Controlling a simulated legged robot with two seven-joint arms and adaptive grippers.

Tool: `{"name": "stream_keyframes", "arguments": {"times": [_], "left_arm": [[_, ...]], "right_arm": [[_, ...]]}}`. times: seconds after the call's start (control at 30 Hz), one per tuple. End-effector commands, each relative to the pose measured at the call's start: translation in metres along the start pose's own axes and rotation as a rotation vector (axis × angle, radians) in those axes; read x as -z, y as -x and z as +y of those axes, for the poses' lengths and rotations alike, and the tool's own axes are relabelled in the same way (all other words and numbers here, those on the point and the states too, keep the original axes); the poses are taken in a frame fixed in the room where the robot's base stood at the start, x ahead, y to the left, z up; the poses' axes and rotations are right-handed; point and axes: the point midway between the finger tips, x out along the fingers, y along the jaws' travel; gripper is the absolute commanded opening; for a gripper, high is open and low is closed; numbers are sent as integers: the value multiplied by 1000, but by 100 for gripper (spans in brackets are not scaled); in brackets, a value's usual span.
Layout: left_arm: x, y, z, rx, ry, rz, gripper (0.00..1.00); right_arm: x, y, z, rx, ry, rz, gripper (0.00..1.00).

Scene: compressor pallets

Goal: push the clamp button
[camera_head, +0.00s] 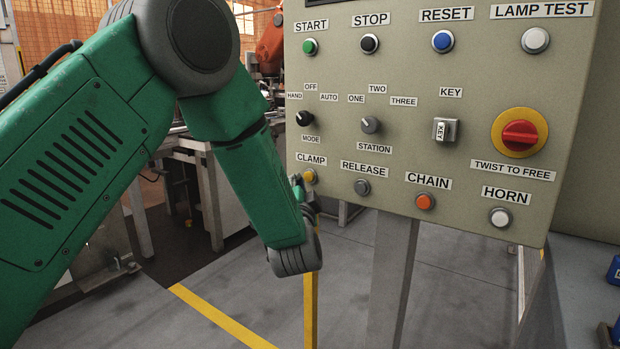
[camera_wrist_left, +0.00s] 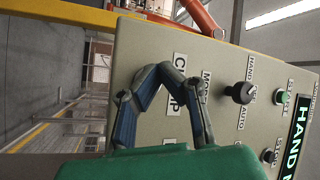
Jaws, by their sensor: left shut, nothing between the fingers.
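The yellow clamp button (camera_head: 310,176) sits under the CLAMP label (camera_head: 311,160) at the lower left of the beige control panel (camera_head: 470,75). My left arm comes in from the left in the head view, and only part of its gripper (camera_head: 298,183) shows, right beside the clamp button. In the left wrist view the left gripper (camera_wrist_left: 160,72) is shut and empty, its fingertips together in front of the panel by the CLAMP label (camera_wrist_left: 180,85). The fingers hide the clamp button there. I cannot tell whether the tips touch it. My right gripper is not in view.
The grey release button (camera_head: 362,187) and orange chain button (camera_head: 425,201) are to the right of the clamp button. The black mode knob (camera_head: 305,118) is above it. A grey post (camera_head: 393,270) stands below the panel. A yellow line (camera_head: 220,318) marks the floor.

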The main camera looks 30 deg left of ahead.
Motion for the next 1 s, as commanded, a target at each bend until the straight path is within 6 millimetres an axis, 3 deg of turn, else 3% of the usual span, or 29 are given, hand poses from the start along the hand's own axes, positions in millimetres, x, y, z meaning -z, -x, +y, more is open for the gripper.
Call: {"name": "stream_keyframes", "arguments": {"times": [1.0], "left_arm": [[5, -7, 2, 0, 0, 0, 0]], "right_arm": [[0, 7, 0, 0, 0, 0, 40]]}}
